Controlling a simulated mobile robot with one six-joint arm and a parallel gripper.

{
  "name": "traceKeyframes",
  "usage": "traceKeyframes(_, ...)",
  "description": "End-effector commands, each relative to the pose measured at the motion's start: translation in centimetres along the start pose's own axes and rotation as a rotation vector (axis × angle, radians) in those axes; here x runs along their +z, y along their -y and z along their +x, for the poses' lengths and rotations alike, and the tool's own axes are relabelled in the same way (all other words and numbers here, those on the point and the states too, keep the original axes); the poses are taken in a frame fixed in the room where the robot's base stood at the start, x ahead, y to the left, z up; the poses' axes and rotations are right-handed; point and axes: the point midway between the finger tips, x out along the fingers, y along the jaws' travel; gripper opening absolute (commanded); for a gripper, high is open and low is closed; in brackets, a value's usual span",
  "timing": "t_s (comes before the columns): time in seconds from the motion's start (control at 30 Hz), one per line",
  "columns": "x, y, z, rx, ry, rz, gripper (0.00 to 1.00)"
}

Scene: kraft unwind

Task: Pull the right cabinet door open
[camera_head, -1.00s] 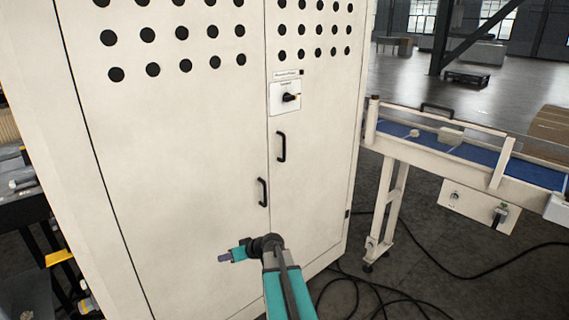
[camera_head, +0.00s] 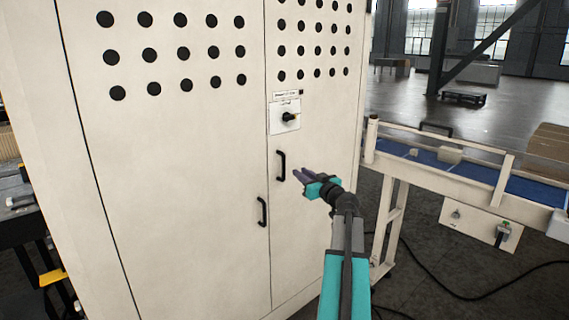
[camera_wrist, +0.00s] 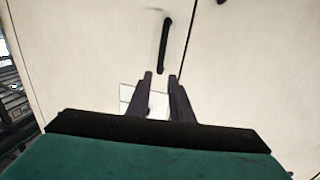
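The right cabinet door (camera_head: 315,215) is shut, flush beside the left door (camera_head: 180,190). Its black vertical handle (camera_head: 281,166) is near the seam, below the switch panel (camera_head: 284,117); the handle also shows in the wrist view (camera_wrist: 164,45). My gripper (camera_head: 297,173) is in front of the right door, just right of the handle in the head view. In the wrist view my gripper (camera_wrist: 160,76) has its two dark fingers apart, with a gap between them. The handle's near end is at or just beyond the fingertips; contact cannot be told.
The left door has its own black handle (camera_head: 262,212), lower and close to the seam. A conveyor with a blue belt (camera_head: 400,162) stands right of the cabinet. Black cables (camera_head: 450,285) lie on the floor there. Yellow and black equipment (camera_head: 52,277) is at the left.

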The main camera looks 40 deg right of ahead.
Motion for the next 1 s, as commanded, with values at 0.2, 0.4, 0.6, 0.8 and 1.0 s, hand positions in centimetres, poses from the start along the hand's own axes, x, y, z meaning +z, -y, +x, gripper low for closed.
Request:
traceKeyframes(0.2,0.1,0.1,0.1,-0.001,0.001,0.001,0.2)
traceKeyframes(0.4,0.1,0.1,0.6,-0.002,0.002,0.002,0.2)
traceKeyframes(0.6,0.0,0.0,2.0,-0.002,0.003,0.002,0.2)
traceKeyframes(0.8,-0.1,0.1,4.2,-0.004,0.002,0.003,0.2)
traceKeyframes(1.0,0.0,0.1,6.3,-0.004,0.003,0.002,0.2)
